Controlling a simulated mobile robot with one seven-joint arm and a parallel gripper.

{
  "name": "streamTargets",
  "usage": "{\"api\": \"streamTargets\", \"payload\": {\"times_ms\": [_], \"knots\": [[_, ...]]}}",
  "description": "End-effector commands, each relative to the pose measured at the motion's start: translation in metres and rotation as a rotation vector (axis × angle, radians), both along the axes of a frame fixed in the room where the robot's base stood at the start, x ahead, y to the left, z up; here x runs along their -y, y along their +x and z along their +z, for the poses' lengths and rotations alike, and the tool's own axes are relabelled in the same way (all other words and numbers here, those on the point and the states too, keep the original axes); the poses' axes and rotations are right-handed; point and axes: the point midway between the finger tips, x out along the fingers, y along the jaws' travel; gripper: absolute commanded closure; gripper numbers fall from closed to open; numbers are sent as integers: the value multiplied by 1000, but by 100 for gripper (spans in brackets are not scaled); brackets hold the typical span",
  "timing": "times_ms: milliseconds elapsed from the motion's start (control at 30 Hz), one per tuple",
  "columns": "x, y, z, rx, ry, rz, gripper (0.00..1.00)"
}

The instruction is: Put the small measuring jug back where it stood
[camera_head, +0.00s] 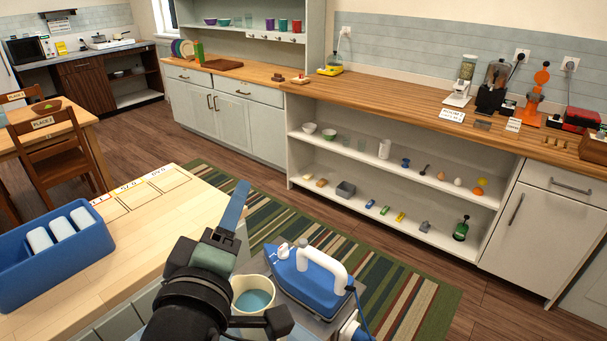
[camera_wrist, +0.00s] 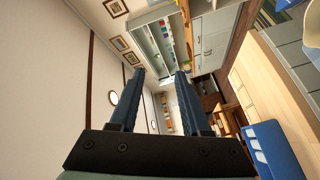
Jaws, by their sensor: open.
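My gripper (camera_head: 239,193) is raised above the front of the wooden worktop in the head view, its blue fingers pointing up and away. In the wrist view my gripper (camera_wrist: 160,75) has its two fingers apart with nothing between them. I cannot surely pick out the small measuring jug. Small clear vessels (camera_head: 347,139) stand on the upper shelf of the low white unit, beside a white jug-like container (camera_head: 384,148); they are too small to tell apart. A cream pot (camera_head: 253,298) with blue contents stands at the front, partly hidden by my arm.
A blue and white iron (camera_head: 309,275) stands right of the pot. A blue bin (camera_head: 50,249) with white items lies on the worktop (camera_head: 150,235) at left, near marked rectangles. The long wooden counter (camera_head: 400,105) holds several appliances. Striped rug (camera_head: 410,290) covers floor between.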

Motion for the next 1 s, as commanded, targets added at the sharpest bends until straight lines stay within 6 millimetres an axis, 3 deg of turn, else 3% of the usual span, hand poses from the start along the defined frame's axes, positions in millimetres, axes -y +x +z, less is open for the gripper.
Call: {"api": "streamTargets", "payload": {"times_ms": [33, 100, 200, 300, 400, 600, 867, 1000], "knots": [[18, -1, 55, 134, 183, 19, 53], [37, -12, 120, 302, 425, 85, 53], [62, -42, 198, 508, 700, 214, 53], [79, -76, 251, 653, 884, 347, 53], [88, -102, 281, 734, 993, 450, 53], [92, -117, 296, 775, 1054, 515, 53], [92, -116, 293, 770, 1051, 511, 53], [91, -116, 280, 770, 1051, 510, 53]]}}
